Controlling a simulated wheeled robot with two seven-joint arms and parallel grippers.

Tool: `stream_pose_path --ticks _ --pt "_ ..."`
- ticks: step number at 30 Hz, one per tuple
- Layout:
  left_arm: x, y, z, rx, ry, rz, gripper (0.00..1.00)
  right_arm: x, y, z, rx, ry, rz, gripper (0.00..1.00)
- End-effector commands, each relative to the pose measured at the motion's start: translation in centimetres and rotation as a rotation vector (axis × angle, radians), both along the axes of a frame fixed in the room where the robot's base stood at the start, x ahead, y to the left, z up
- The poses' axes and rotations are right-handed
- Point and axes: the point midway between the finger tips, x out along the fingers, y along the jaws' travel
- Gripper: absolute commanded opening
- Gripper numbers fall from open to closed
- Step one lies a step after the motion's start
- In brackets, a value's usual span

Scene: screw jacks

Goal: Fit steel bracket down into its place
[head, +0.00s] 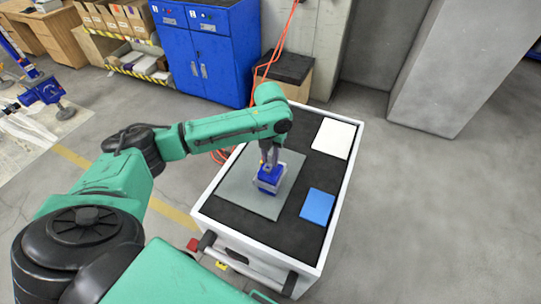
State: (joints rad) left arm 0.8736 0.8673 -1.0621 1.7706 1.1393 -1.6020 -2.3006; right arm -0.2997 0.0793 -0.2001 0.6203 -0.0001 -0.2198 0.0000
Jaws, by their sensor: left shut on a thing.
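My left gripper (268,162) points down over the cart and is shut on a small blue part with a pale grey lower edge (270,180). The part is at or just above the grey mat (250,205); I cannot tell whether it touches. It is too small to tell whether this part is the steel bracket or which place it fits. The gripper hides its top. My right gripper is not in view.
The white-rimmed cart (342,200) has a dark top. A white block (334,138) lies at its far right and a blue block (318,206) at its near right. A blue cabinet (212,60) and a box with a black top (290,72) stand behind. Floor to the right is clear.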

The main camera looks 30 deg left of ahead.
Motion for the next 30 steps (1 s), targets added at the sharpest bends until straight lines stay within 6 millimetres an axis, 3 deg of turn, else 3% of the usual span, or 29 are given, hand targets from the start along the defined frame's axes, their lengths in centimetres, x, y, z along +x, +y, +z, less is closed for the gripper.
stream_pose_path --ticks 30 --pt "0.0 0.0 -1.6 -0.001 -0.001 0.0 0.0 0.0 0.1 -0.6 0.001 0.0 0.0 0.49"
